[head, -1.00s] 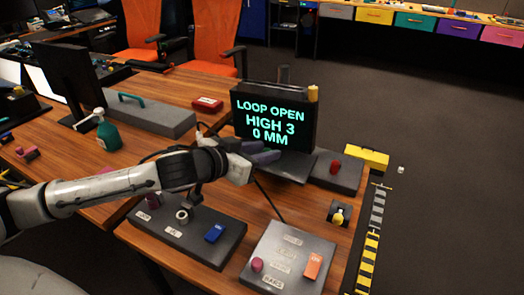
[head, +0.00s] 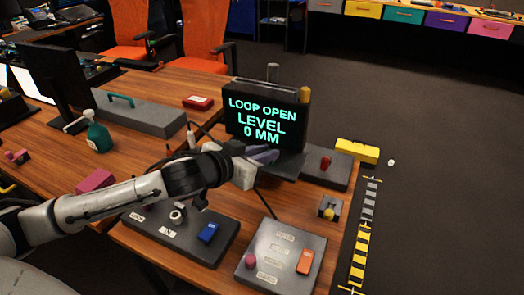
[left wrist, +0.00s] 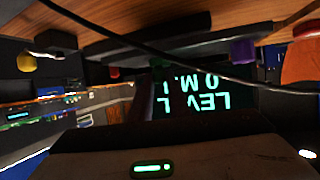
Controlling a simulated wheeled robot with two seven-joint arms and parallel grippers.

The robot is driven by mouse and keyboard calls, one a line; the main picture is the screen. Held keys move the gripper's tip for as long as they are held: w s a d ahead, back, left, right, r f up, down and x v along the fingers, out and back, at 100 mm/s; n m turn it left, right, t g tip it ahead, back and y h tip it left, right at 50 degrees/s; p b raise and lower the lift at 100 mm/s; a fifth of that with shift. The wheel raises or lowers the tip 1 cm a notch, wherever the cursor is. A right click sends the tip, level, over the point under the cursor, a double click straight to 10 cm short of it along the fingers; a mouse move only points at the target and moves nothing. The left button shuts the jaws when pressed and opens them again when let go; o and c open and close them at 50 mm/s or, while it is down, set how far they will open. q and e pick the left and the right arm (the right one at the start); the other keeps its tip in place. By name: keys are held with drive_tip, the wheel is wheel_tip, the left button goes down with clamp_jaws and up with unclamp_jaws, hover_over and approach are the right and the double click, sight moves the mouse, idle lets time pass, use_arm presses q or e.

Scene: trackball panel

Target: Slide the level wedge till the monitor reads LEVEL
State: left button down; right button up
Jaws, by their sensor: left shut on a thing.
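The monitor (head: 265,115) stands on the desk and reads LOOP OPEN, LEVEL, 0 MM in green. In the left wrist view its screen (left wrist: 192,92) is upside down and partly covered. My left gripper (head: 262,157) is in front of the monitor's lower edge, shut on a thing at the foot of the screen. A purplish surface shows at the fingertips. I take the held thing to be the level wedge, mostly hidden by the fingers. A purple block (left wrist: 243,50) shows near the monitor in the left wrist view. My right gripper is not in view.
A dark panel with a blue switch (head: 208,232) and a grey panel with an orange switch (head: 305,261) lie in front. A red knob (head: 325,163) and a yellow box (head: 357,151) are to the right. A cable runs between the panels. A green spray bottle (head: 98,135) stands left.

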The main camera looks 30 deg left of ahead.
use_arm(q)
drive_tip(key=c, duration=1.7)
unclamp_jaws()
drive_tip(key=shift+o, duration=0.2)
drive_tip(key=v, duration=1)
drive_tip(key=shift+s+r, duration=0.1)
drive_tip(key=shift+r, duration=0.05)
